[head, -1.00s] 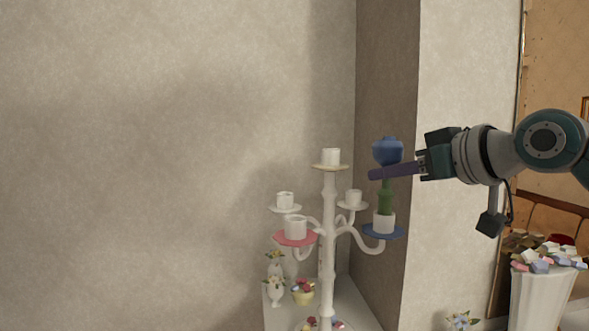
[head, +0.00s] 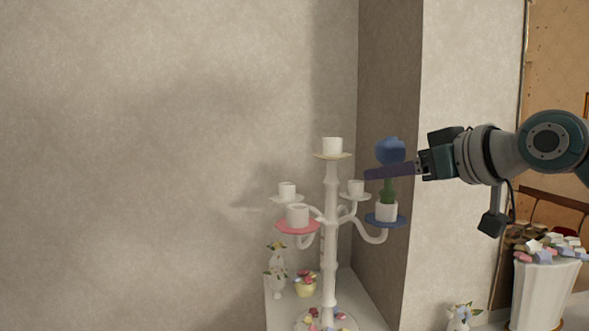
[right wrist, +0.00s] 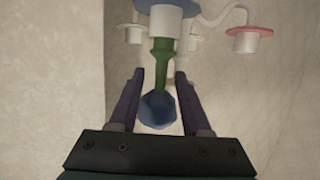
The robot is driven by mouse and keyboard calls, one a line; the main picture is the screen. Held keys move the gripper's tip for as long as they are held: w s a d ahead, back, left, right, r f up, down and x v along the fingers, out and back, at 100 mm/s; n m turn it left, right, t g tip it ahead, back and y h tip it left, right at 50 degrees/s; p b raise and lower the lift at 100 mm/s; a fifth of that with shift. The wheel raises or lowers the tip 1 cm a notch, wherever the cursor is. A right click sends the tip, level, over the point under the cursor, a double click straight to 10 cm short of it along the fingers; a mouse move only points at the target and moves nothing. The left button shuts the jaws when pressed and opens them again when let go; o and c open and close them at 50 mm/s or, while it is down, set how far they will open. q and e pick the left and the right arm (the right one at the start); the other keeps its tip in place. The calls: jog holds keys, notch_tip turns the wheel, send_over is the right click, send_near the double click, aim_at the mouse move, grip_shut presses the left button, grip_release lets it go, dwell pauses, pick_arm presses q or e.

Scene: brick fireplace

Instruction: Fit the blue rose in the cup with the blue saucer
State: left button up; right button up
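The blue rose (head: 390,151) stands upright on its green stem (head: 388,190). The stem's lower end is inside the white cup (head: 386,212) on the blue saucer (head: 384,221). My right gripper (head: 388,171) reaches in from the right, just under the bloom. In the right wrist view its two purple fingers (right wrist: 160,90) stand apart, one on each side of the rose (right wrist: 158,110), with a gap on both sides. The stem runs up that picture to the cup (right wrist: 167,22). How deep the stem sits is hidden. My left gripper is not in view.
The white candelabra (head: 330,235) carries other cups, including one on a pink saucer (head: 298,228) to the left. Small flower vases (head: 277,280) stand on the ledge behind. A grey wall corner (head: 390,90) rises close behind the rose.

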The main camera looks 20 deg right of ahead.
jog(key=shift+s+d+b, duration=0.15)
jog(key=shift+s+b, duration=0.25)
jog(key=shift+s, duration=0.1)
jog(key=b+v, duration=0.5)
jog(key=v, duration=0.4)
